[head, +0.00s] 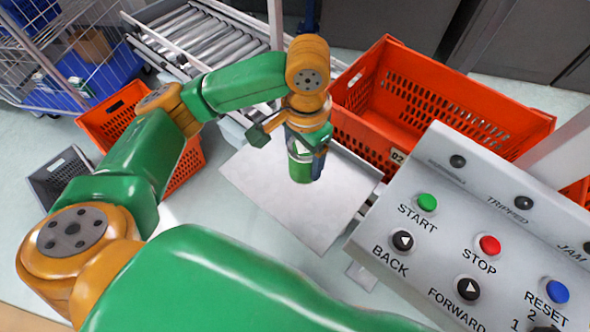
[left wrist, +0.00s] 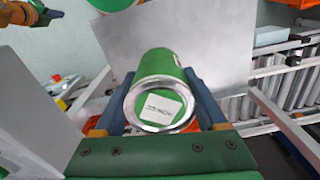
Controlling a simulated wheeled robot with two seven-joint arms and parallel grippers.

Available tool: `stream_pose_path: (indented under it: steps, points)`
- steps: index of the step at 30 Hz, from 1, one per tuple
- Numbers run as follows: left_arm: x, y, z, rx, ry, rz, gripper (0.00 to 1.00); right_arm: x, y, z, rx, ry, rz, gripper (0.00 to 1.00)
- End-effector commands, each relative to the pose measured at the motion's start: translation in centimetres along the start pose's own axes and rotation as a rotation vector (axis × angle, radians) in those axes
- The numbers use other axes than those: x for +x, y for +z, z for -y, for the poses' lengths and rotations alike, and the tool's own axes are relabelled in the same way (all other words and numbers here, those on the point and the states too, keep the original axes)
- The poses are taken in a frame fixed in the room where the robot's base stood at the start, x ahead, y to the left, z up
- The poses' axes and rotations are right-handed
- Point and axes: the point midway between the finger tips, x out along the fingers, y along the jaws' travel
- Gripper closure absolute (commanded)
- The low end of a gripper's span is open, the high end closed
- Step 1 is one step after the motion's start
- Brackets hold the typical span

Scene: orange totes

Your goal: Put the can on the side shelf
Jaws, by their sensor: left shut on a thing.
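The green can (head: 300,170) is held upright in my left gripper (head: 304,150), over the grey side shelf (head: 270,205). In the left wrist view, the can's silver-rimmed end with a white label (left wrist: 160,108) faces the camera, between the two blue-grey fingers. The shelf's flat plate (left wrist: 205,45) shows behind the can there. I cannot tell if the can's bottom touches the plate. What looks like my right gripper (left wrist: 45,15) shows small at the top left of the left wrist view; its jaws are too small to read.
A sloped control panel (head: 455,235) with coloured buttons stands close on the right. A large orange tote (head: 440,95) is behind the shelf. A roller conveyor (head: 205,40) runs at the back. Another orange tote (head: 110,110) and a grey crate (head: 60,175) are at left.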

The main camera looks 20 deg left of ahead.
Motion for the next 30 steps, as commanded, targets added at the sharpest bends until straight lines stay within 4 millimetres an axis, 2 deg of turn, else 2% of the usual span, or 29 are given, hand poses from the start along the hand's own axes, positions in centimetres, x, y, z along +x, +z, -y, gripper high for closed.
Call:
stream_pose_path:
  steps: [1, 5, 9, 18, 29, 30]
  points:
    - [-0.3, -0.3, -0.4, 0.036, 0.004, 0.004, 1.00, -0.8, -0.1, -0.1, 0.000, 0.001, 0.000, 1.00]
    - [0.8, -0.8, -0.9, 0.107, 0.005, 0.011, 1.00, -1.1, -0.1, -0.1, 0.000, 0.002, -0.001, 1.00]
    - [4.6, -0.7, -0.9, 0.119, 0.004, 0.013, 1.00, -0.5, -0.2, -0.1, 0.000, 0.002, -0.002, 1.00]
    - [10.2, -0.7, -0.9, 0.119, 0.003, 0.009, 1.00, 0.1, -0.1, -0.1, 0.000, 0.001, -0.003, 1.00]
    - [10.6, -0.8, -0.9, 0.118, 0.003, 0.008, 1.00, 0.0, -0.2, 0.1, 0.001, -0.001, -0.004, 1.00]
    - [10.7, -0.8, -0.9, 0.118, 0.003, 0.008, 0.21, 0.0, -0.2, 0.1, 0.001, -0.001, -0.004, 1.00]
